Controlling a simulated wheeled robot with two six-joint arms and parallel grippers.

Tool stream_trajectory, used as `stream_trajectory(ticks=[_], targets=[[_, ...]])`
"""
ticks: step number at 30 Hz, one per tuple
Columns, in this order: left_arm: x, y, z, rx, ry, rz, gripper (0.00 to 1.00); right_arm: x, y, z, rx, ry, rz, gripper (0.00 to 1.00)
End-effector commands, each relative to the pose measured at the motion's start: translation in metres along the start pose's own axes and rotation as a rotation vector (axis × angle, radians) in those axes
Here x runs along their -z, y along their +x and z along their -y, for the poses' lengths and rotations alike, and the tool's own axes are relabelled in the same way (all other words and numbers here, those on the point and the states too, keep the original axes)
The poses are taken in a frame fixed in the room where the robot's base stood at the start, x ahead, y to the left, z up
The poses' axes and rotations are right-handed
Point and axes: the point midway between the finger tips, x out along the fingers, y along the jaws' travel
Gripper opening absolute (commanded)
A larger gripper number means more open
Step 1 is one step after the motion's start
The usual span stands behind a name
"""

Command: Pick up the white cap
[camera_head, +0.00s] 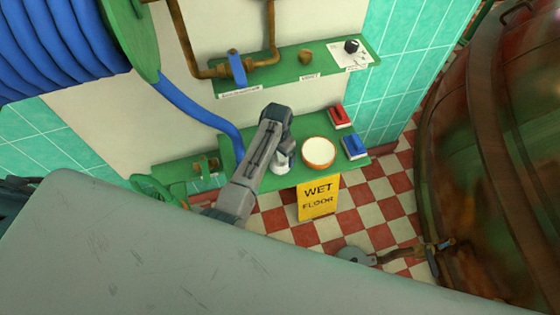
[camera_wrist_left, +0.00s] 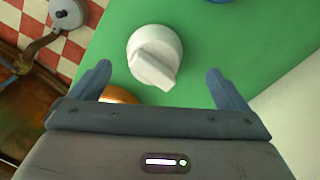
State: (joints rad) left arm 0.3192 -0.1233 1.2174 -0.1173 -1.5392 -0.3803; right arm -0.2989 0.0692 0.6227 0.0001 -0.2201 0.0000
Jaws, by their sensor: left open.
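The white cap (camera_wrist_left: 155,50) sits on the green shelf (camera_wrist_left: 240,30), with a raised ridge across its top. In the head view the cap (camera_head: 281,166) shows just below my left gripper (camera_head: 284,148), partly hidden by it. In the left wrist view my left gripper (camera_wrist_left: 158,70) is open, with one finger on each side of the cap's near part. Clear gaps show between both fingers and the cap. The gripper holds nothing. My right gripper is not in view.
A white bowl with an orange rim (camera_head: 318,151) stands right beside the cap. A red block (camera_head: 339,117) and a blue block (camera_head: 354,147) lie farther right. A yellow wet floor sign (camera_head: 318,197) hangs at the shelf's front. An upper shelf (camera_head: 330,62) carries pipes and a valve.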

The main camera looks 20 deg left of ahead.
Motion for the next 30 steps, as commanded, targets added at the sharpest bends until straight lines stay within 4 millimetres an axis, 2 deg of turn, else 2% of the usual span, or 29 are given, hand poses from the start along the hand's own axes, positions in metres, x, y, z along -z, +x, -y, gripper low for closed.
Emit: stream_trajectory(ticks=[6,12,20,23,27,30], targets=[[-0.001,0.025,-0.007,-0.001,0.0,0.003,0.97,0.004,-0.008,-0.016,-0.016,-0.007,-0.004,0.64],[-0.002,0.048,-0.007,-0.001,0.0,0.002,0.97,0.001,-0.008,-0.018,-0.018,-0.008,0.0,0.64],[-0.001,0.051,-0.007,0.0,-0.001,-0.001,0.97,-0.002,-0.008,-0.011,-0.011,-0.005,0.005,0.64],[-0.001,0.051,-0.007,0.0,-0.001,-0.001,0.81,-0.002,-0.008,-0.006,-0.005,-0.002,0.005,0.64],[-0.001,0.051,-0.007,0.0,-0.001,0.0,0.54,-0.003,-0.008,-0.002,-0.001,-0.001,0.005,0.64],[-0.001,0.051,-0.007,0.0,-0.001,-0.001,0.51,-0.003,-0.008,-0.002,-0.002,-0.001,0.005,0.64]])
